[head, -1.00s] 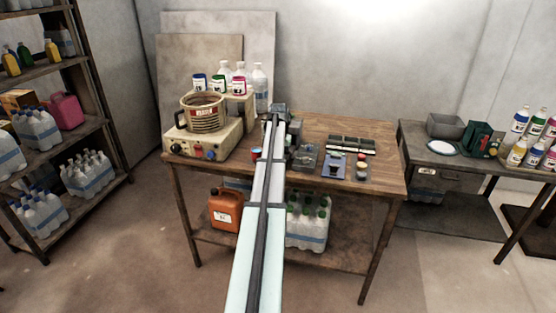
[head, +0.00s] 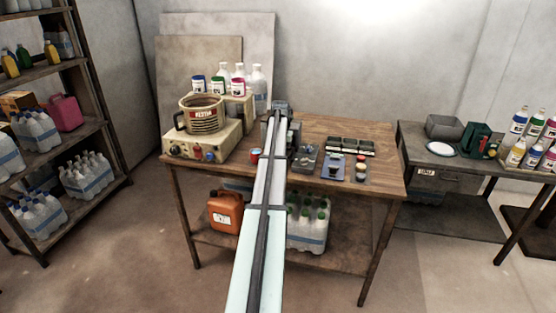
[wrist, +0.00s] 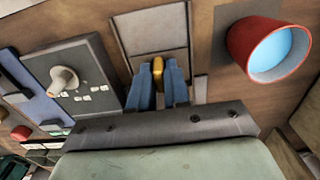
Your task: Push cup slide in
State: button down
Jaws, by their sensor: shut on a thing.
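In the wrist view my gripper (wrist: 158,78) has its two blue fingers closed on a small yellow knob (wrist: 158,66). The knob is at the near end of a flat grey slide plate (wrist: 152,30), which lies between thin rails on the wooden bench. A red cup (wrist: 240,45) with a light blue inside is right of the slide, apart from the fingers. The cup also shows in the head view (head: 255,154), left of my arm. My arm hides the gripper, knob and slide in the head view.
A grey panel (wrist: 85,85) with a pale knob lies left of my fingers. On the bench (head: 330,123), a stirred vat (head: 203,113) stands on a cream unit at left. A black tray (head: 350,147) and small items lie at right. Bare wood is behind them.

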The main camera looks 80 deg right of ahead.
jog(key=c, duration=1.2)
grip_release()
jog(key=shift+r, duration=0.15)
notch_tip(320, 180, up, 14)
jog(key=shift+f, duration=0.2)
jog(key=shift+c, duration=0.2)
